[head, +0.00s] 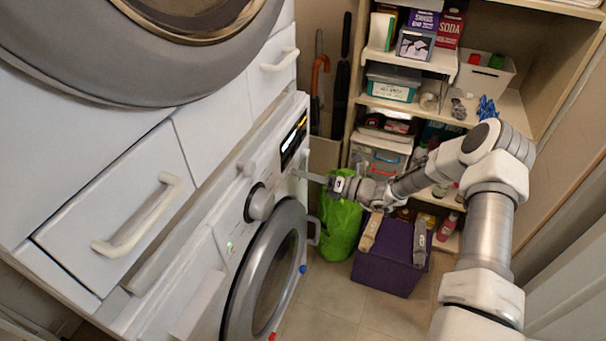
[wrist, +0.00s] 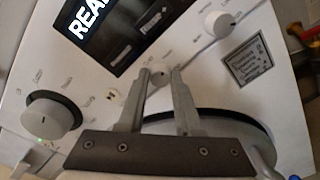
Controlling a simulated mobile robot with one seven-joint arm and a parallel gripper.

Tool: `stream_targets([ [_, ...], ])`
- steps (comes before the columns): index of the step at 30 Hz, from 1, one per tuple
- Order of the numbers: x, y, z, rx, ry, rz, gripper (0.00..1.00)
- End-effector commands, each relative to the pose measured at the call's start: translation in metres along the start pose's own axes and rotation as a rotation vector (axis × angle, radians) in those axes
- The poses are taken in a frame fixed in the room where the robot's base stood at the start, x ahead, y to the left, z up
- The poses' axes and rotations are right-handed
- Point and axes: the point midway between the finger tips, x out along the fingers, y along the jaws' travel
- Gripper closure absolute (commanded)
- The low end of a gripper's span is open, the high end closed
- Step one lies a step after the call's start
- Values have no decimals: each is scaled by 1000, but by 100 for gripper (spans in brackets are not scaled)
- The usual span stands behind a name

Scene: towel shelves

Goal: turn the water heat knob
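The printing beside the knobs is too blurred to tell which is the water heat knob. In the head view my gripper (head: 302,174) is close to the panel.
A lit display (wrist: 105,20) is above the knobs in the wrist view. The round door (head: 268,275) is below the panel. A green bag (head: 340,225) and purple box (head: 390,258) stand behind my gripper. Loaded shelves (head: 440,75) line the back.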

Motion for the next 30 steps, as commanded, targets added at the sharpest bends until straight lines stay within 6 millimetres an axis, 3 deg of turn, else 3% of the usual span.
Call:
stream_targets([
  [1,0,0,0,0,0,-1,57],
  [4,0,0,0,0,0,-1,39],
  [5,0,0,0,0,0,-1,38],
  [17,-10,0,1,0,-2,-2,38],
  [23,-49,0,1,0,-3,-3,38],
  [30,-110,0,1,0,-2,-4,38],
])
